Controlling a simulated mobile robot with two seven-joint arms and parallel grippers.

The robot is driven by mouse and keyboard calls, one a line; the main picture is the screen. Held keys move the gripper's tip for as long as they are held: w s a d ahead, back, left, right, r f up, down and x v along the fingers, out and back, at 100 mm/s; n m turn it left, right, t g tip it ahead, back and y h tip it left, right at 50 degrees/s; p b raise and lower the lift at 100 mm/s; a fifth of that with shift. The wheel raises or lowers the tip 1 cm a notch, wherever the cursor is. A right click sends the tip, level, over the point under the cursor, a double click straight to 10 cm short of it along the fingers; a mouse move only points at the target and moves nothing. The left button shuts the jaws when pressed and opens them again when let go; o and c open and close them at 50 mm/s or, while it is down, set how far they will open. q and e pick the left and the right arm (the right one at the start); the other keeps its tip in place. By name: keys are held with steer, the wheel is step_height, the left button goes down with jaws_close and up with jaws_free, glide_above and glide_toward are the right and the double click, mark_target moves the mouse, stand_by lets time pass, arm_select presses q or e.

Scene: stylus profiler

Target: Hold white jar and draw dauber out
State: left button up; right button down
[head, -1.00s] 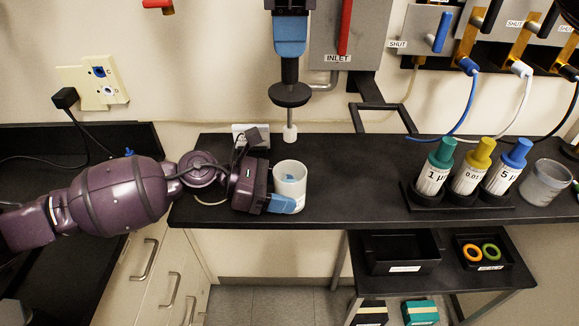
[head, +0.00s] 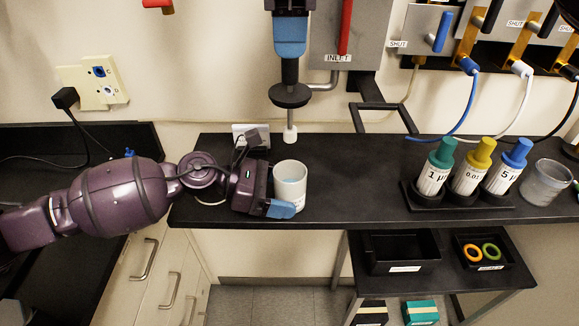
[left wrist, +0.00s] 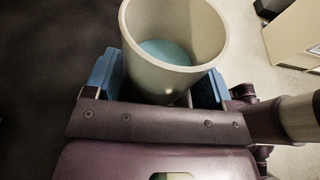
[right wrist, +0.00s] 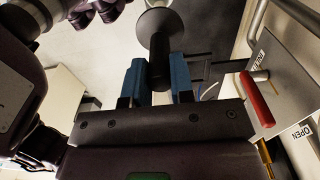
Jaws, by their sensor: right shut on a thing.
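The white jar (head: 290,188) stands upright and open-topped on the black bench; a pale blue bottom or content shows inside it in the left wrist view (left wrist: 165,52). My left gripper (head: 277,207) has its blue fingers on either side of the jar, spread open; the far finger is hidden in the head view. My right gripper (head: 290,38) is shut on the dauber's black handle (right wrist: 160,62). The dauber (head: 290,96) hangs upright with a black disc, a thin pale rod and a white tip. The tip shows beyond the jar's rim, apart from it.
Three labelled bottles with green, yellow and blue caps (head: 478,168) stand in a black rack at right, beside a clear cup (head: 546,182). A black bracket (head: 382,118) and wall panel (head: 350,50) are behind. The bench between jar and rack is clear.

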arm_select(q)
steer(key=shift+o, duration=0.6)
steer(key=shift+a+r, duration=0.1)
steer(key=shift+a, duration=0.1)
steer(key=v, duration=1.1)
steer(key=shift+a+r, duration=0.1)
steer(key=shift+a, duration=0.2)
